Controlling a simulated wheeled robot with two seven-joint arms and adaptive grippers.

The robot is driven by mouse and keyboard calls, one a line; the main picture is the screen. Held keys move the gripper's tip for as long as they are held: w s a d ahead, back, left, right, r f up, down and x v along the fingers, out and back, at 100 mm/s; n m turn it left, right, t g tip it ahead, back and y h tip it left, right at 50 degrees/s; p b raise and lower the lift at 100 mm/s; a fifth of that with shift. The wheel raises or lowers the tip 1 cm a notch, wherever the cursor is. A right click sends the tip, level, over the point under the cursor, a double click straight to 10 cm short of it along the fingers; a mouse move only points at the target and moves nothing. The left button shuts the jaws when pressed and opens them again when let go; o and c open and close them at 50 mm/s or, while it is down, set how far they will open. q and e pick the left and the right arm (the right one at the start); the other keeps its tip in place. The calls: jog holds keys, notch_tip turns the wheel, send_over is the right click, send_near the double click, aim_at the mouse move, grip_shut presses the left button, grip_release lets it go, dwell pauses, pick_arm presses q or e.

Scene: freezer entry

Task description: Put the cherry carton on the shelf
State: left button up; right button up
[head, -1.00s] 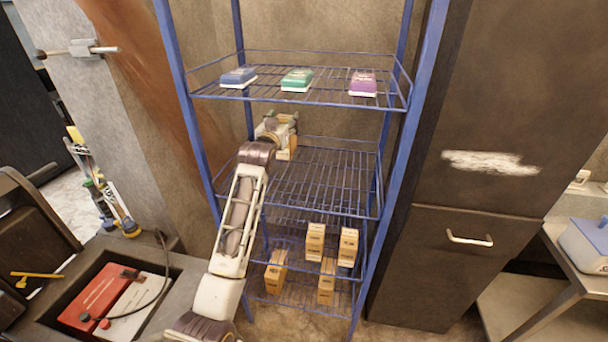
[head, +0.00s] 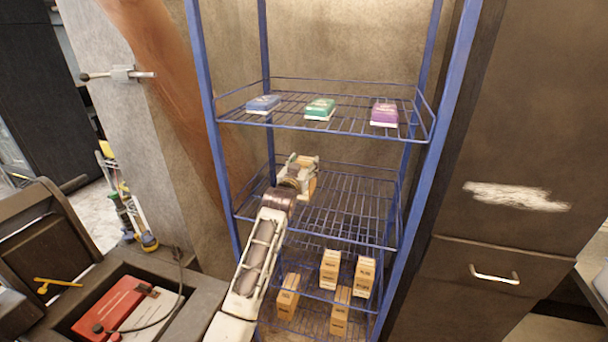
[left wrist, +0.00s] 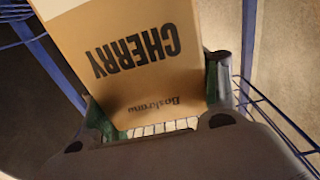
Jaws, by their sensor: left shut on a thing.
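The cherry carton (left wrist: 130,55) is a tan box with "CHERRY" in dark print, filling the middle of the left wrist view. My left gripper (left wrist: 150,120) is shut on it, with a finger on either side. In the head view the left gripper (head: 299,172) is over the left part of the middle wire shelf (head: 345,215), inside the blue rack. The carton (head: 312,186) shows there only as a small tan patch, mostly hidden by the gripper. I cannot tell whether it touches the shelf. My right gripper is not in view.
The top shelf (head: 345,125) holds a blue, a green and a purple pack. Several tan cartons (head: 330,268) stand on the lower shelves. The middle shelf is bare to the right of my gripper. Blue posts (head: 445,150) bound the rack; a dark cabinet (head: 490,230) stands to the right.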

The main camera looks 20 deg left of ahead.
pick_arm(q)
jog(key=shift+f, duration=1.75)
jog(key=shift+f, duration=0.1)
jog(key=o, duration=1.8)
jog(key=shift+f, duration=0.1)
jog(key=shift+o, duration=0.2)
jog(key=shift+s, duration=0.1)
jog(key=s+b, duration=0.1)
jog(key=s, duration=1.1)
jog(key=shift+a, duration=0.2)
